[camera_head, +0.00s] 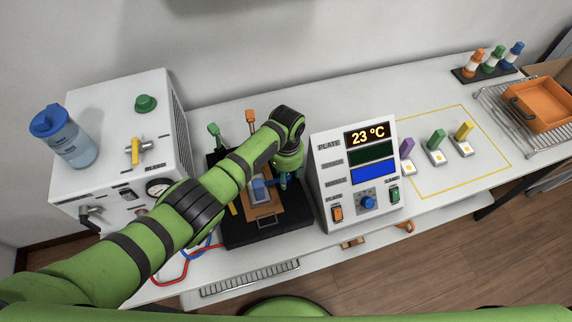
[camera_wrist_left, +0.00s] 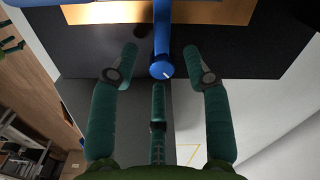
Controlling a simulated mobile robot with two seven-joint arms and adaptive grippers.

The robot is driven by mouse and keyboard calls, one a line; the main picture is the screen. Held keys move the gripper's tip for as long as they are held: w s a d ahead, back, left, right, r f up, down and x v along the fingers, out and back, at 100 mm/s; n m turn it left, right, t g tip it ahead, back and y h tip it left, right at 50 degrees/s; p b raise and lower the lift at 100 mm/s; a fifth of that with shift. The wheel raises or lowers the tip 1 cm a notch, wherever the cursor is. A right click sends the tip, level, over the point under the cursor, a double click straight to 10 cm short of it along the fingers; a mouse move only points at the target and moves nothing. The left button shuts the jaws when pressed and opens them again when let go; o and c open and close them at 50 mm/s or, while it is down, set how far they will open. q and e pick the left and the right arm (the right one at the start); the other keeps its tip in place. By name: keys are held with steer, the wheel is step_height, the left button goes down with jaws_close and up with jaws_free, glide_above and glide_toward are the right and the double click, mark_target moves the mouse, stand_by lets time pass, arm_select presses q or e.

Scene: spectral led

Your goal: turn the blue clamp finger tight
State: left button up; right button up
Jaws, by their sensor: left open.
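The blue clamp finger (camera_wrist_left: 162,62) shows in the left wrist view as a blue bar with a rounded end and a small white mark. My left gripper (camera_wrist_left: 160,54) is open, with a green finger on each side of the blue end. I see gaps between both fingers and the bar, so it is not gripped. In the head view my left gripper (camera_head: 287,178) is low over the right side of the black fixture (camera_head: 266,232), largely hidden by its own arm. My right gripper is not in view.
The control panel (camera_head: 325,173), reading 23 °C, stands close to the right of the gripper. Green (camera_head: 214,131) and orange (camera_head: 250,117) upright handles stand behind the fixture. A white machine (camera_head: 105,108) with a blue bottle (camera_head: 64,138) is at left.

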arm_select(q)
step_height(320, 180, up, 12)
steer(key=shift+f, duration=0.25)
steer(key=shift+s+a+f, duration=0.1)
steer(key=shift+s, duration=0.05)
stand_by(0.7)
